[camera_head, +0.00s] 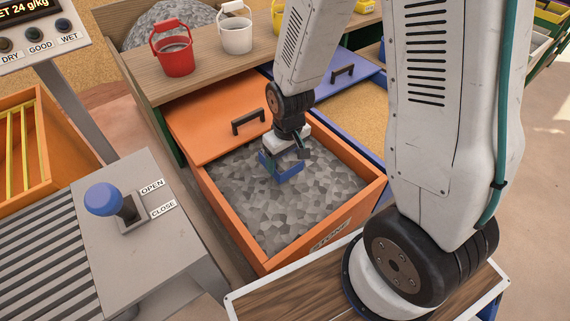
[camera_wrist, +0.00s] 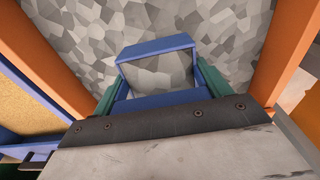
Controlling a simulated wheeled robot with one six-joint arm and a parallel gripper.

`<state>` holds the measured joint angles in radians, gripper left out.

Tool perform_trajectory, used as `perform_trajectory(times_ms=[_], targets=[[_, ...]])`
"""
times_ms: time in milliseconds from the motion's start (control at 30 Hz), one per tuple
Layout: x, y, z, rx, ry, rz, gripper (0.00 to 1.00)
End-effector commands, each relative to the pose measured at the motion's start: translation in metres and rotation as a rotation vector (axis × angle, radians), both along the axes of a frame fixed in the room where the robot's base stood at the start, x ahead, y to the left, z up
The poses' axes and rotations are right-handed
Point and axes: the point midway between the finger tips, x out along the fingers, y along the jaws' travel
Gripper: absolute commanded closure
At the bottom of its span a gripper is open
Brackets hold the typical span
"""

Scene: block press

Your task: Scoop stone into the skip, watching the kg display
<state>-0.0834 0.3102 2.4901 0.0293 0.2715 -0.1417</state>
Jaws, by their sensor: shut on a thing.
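My gripper (camera_head: 285,152) is shut on a blue scoop (camera_head: 289,173) inside the orange bin labelled STONE (camera_head: 330,233). The scoop sits at the surface of the grey stone (camera_head: 285,222), near the bin's middle. In the wrist view the scoop (camera_wrist: 155,47) is between my two green fingers, with the gripper (camera_wrist: 160,90) just behind it. Grey stone shows within its blue rim; I cannot tell whether it is a load or how deep the scoop is. No skip can be made out. A display (camera_head: 28,10) at the top left reads "ET 24 g/kg", cut off; no plain kg readout shows.
The bin's orange lid (camera_head: 215,125) lies behind the stone. A blue-edged bin of sand-coloured material (camera_head: 352,112) adjoins at right. Red (camera_head: 172,48) and white (camera_head: 236,33) buckets stand on a wooden shelf behind. A blue-knobbed OPEN/CLOSE lever (camera_head: 105,200) stands at left.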

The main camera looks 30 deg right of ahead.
Motion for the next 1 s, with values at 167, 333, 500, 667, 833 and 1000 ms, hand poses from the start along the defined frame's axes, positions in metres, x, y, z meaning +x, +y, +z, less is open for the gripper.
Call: perform_trajectory(times_ms=[167,333,500,667,833,1000], targets=[[0.000,0.000,0.023,0.001,-0.004,0.000,0.69],[-0.002,-0.001,0.043,0.001,-0.005,-0.001,0.69],[-0.003,-0.001,0.064,0.000,-0.005,-0.001,0.69],[-0.007,-0.001,0.083,0.000,-0.005,-0.001,0.69],[-0.010,-0.002,0.101,0.000,-0.005,-0.001,0.69],[-0.012,-0.002,0.114,0.001,-0.003,-0.001,0.69]])
